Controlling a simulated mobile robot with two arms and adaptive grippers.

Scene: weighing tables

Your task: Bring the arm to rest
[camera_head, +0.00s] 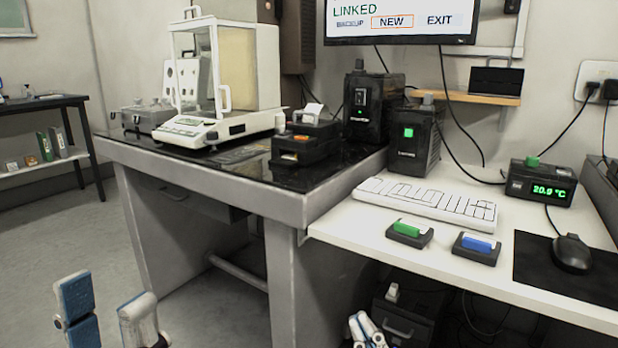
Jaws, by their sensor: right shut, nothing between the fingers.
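My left gripper (107,308) shows at the bottom left edge, with its two blue-and-white fingers apart and nothing between them. It is over the floor, in front of the weighing table and clear of it. My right gripper (368,332) shows only by its fingertips at the bottom edge, right of centre. They are close together and hold nothing. It is in front of the white desk, lower in the picture than the desktop. The rest of both arms is out of view.
The dark-topped weighing table (200,176) bears a balance (196,130) and a small printer (302,146). The white desk (455,262) bears a keyboard (425,203), a green item (409,231), a blue item (477,245) and a mouse (572,254). Floor at left is clear.

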